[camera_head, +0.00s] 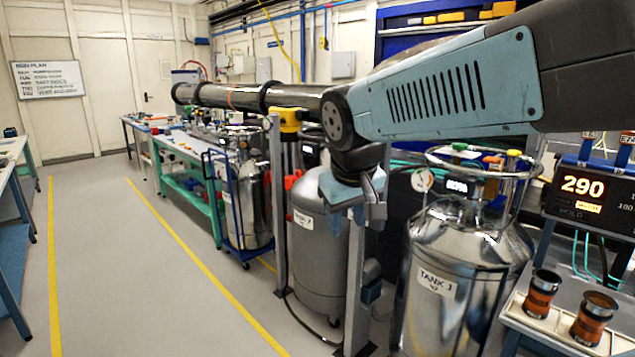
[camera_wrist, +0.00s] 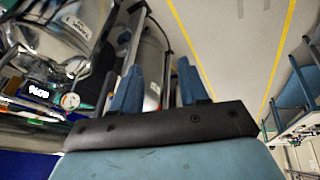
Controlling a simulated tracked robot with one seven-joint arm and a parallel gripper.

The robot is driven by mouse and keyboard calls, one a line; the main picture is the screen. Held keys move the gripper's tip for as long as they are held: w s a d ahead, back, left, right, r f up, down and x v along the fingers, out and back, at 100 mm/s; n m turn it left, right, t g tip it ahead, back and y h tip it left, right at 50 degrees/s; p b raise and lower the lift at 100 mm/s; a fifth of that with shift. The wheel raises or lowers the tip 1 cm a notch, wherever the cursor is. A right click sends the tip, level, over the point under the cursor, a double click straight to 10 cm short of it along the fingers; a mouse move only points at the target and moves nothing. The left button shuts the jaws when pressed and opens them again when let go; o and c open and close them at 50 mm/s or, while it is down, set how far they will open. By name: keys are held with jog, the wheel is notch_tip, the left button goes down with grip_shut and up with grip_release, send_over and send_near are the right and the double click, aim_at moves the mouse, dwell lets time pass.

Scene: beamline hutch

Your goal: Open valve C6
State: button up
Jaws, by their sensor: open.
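No label reading C6 can be made out, so I cannot tell which valve is C6. Colored valve knobs, a green one (camera_head: 459,147), an orange one (camera_head: 492,163) and a yellow one (camera_head: 513,154), stand on top of the shiny tank labelled TANK 1 (camera_head: 465,255), inside its ring rail. My gripper (camera_head: 360,214) points down in front of the grey tank (camera_head: 318,235), left of the shiny tank. In the wrist view its two blue fingers (camera_wrist: 158,80) are apart with nothing between them. The shiny tank also shows in the wrist view (camera_wrist: 60,42), at upper left.
A post with a yellow head (camera_head: 290,120) stands beside the grey tank. A blue cart (camera_head: 228,205) holds another tank further back. A display reading 290 (camera_head: 583,185) and two copper-colored cylinders are at right. The floor (camera_head: 130,290) at left is clear.

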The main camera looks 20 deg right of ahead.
jog(key=w+d+n+g+h, duration=0.15)
jog(key=w+d+h, duration=0.35)
jog(key=w, duration=0.8)
jog(key=w+d+n+g+h, duration=0.15)
jog(key=w+d+h, duration=0.35)
jog(key=w, duration=0.8)
jog(key=w+d+f+n+t+h, duration=0.1)
jog(key=w+f+t+h, duration=0.1)
jog(key=w+f, duration=0.5)
jog(key=w+d+f+t+h, duration=0.1)
jog(key=w+f, duration=0.2)
jog(key=w, duration=0.7)
jog(key=w+d+f+n+t+h, duration=0.1)
jog(key=w+f+t+h, duration=0.1)
jog(key=w+f, duration=0.5)
jog(key=w+r+x, duration=0.1)
jog(key=r+x, duration=0.1)
jog(key=x, duration=1.2)
jog(key=shift+w+a, duration=0.2)
jog(key=shift+a, duration=0.15)
jog(key=shift+c, duration=0.2)
grip_shut()
